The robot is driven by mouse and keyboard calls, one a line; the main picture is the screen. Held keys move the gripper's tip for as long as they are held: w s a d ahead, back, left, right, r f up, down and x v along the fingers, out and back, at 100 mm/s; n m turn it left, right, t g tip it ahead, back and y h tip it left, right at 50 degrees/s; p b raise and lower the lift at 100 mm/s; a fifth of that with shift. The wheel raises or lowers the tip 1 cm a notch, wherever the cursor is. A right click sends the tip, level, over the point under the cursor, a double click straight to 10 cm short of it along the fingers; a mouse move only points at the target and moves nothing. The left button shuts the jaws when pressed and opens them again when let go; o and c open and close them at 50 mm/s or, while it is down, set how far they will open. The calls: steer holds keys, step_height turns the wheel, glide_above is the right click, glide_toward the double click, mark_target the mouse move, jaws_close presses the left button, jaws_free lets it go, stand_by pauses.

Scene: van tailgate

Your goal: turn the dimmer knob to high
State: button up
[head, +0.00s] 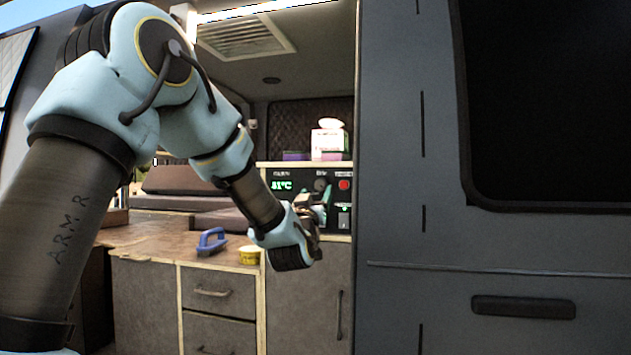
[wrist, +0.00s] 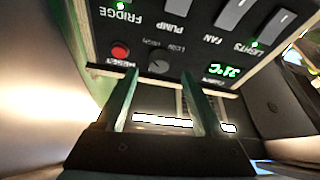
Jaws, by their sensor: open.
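The dimmer knob (wrist: 158,63) is a dark round knob on the black control panel, which appears upside down in the wrist view. LOW and HIGH labels are beside it; I cannot tell which its pointer faces. In the head view the knob (head: 320,184) sits between the green temperature display and a red button. My gripper (wrist: 159,75) is open, its two green fingers pointing at the panel on either side of the knob's line. No contact with the knob is visible. In the head view my gripper (head: 316,212) is just in front of the panel, partly hidden by my wrist.
A red RESET button (wrist: 120,52) is close beside the knob. FRIDGE, PUMP, FAN and LIGHTS switches (wrist: 172,10) line the panel. A blue brush (head: 212,241) and yellow tub (head: 250,256) are on the wooden counter (head: 150,240). The van's grey side (head: 400,200) stands right of the opening.

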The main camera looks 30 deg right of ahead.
mark_target(319, 186)
steer(key=shift+p+x, duration=0.5)
steer(key=shift+x, duration=1.3)
jaws_close()
